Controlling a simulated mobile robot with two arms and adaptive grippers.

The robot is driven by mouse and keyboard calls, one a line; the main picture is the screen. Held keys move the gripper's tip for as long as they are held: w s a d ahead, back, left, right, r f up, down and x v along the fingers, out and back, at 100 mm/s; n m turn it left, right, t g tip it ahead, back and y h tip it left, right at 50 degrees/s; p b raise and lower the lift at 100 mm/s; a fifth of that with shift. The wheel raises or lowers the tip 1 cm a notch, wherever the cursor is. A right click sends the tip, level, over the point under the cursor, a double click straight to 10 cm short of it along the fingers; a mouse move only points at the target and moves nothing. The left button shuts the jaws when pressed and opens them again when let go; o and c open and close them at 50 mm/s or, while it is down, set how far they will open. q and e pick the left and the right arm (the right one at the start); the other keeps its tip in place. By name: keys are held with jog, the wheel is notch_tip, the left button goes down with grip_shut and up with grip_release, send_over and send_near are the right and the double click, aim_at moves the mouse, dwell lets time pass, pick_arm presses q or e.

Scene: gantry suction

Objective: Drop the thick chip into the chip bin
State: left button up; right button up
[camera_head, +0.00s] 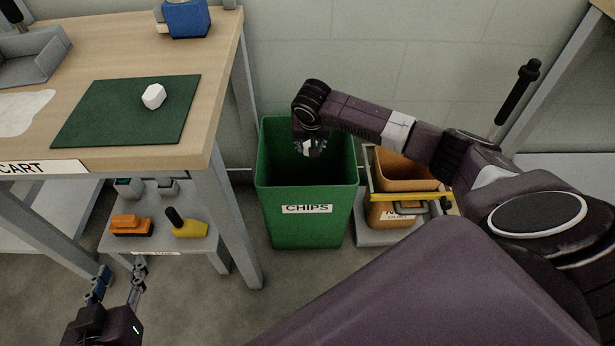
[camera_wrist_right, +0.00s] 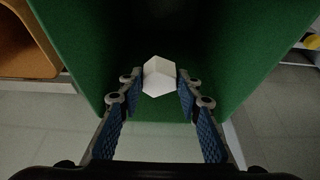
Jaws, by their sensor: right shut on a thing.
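The chip bin (camera_head: 308,228) is a tall green bin labelled CHIPS, standing on the floor right of the cart. My right gripper (camera_head: 311,150) points down over its open mouth. In the right wrist view, the right gripper (camera_wrist_right: 158,82) is shut on a white, angular thick chip (camera_wrist_right: 158,75), with the bin's green walls (camera_wrist_right: 85,45) around it. Whether the chip is below the rim is hard to tell. My left gripper (camera_head: 118,282) is open and empty at the lower left, in front of the cart's lower shelf.
A white faceted block (camera_head: 154,96) lies on a green mat (camera_head: 95,120) on the wooden cart top. An orange-brown bin (camera_head: 400,172) stands right of the chip bin. Orange (camera_head: 130,225) and yellow (camera_head: 190,229) tools lie on the lower shelf.

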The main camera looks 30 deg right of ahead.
jog(key=o, duration=1.1)
jog(key=shift+c, duration=0.2)
jog(key=shift+r, duration=0.15)
jog(key=v, duration=1.1)
jog(key=shift+s+r, duration=0.15)
jog(key=shift+r, duration=0.2)
jog(key=shift+a+f, duration=0.1)
